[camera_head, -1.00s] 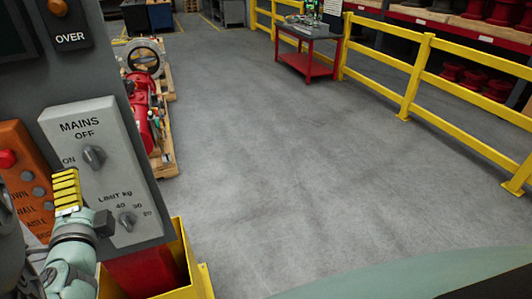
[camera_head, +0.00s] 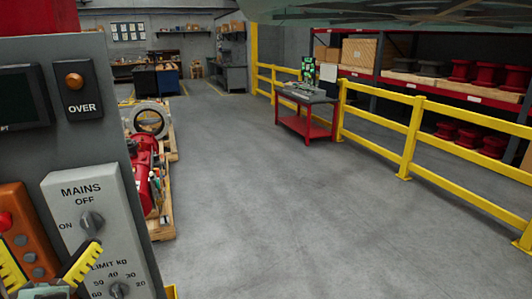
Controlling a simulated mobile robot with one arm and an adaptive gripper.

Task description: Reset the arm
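My gripper (camera_head: 50,246) is at the lower left edge of the head view. Its two yellow ribbed fingers are spread apart, with nothing visible between them. The right finger overlaps the grey control box (camera_head: 125,222) marked MAINS and LIMIT KG, between its two knobs. I cannot tell whether it touches the box. The left finger overlaps the orange button box (camera_head: 22,212). Most of the arm behind the gripper is out of view.
A dark panel (camera_head: 95,150) with a screen and an OVER lamp (camera_head: 75,81) stands at left. Beyond it, red valve equipment (camera_head: 143,180) sits on pallets. A red table (camera_head: 306,125) and a yellow railing (camera_head: 412,130) stand at right. The middle floor is clear.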

